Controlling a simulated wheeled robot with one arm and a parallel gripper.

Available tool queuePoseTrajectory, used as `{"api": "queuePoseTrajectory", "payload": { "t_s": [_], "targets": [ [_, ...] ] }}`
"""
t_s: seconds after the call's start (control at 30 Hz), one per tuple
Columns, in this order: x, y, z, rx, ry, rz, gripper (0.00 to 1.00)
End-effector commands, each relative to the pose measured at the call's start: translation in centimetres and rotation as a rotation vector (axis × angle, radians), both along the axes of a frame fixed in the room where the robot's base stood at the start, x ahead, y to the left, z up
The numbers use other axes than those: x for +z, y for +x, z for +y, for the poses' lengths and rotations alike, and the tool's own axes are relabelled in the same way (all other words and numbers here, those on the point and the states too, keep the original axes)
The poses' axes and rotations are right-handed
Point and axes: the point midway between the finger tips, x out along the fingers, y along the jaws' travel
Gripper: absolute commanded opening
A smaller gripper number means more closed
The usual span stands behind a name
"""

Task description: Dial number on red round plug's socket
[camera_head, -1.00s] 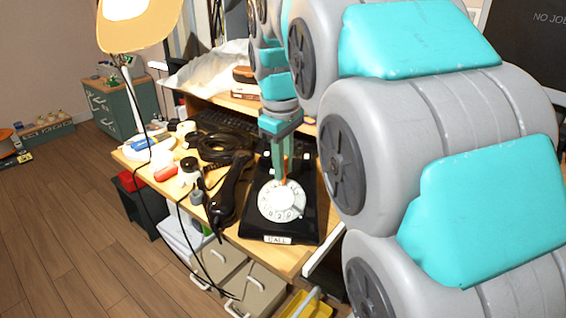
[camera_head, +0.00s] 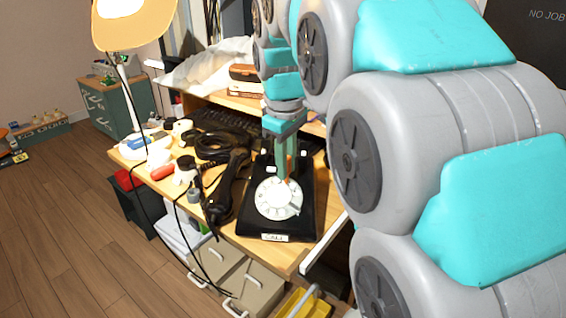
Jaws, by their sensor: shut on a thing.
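A black phone (camera_head: 301,226) with a white rotary dial (camera_head: 279,199) lies on the wooden desk, with a "CALL" label at its front edge. Its black handset (camera_head: 226,195) lies off to its left. My gripper (camera_head: 284,174) points down over the far part of the dial. It is shut on a thin orange-brown thing, of which only a small bit shows at the fingertips. I cannot tell whether it touches the dial. The dial's numbers are too small to read. I cannot make out a red round plug or its socket.
Black coiled cable (camera_head: 222,146), a keyboard (camera_head: 222,122), a red-handled item (camera_head: 162,172) and small objects crowd the desk's left and back. A lamp (camera_head: 132,24) stands at the left. My own arm covers the right side. Drawers (camera_head: 252,285) stand below the desk's front.

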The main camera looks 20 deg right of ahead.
Motion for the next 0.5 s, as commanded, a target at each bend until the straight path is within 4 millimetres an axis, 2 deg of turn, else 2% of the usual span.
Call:
{"api": "queuePoseTrajectory", "payload": {
  "t_s": [0.5],
  "targets": [
    [-0.22, -0.87, -0.71, -0.001, 0.001, -0.001, 0.00]
  ]
}}
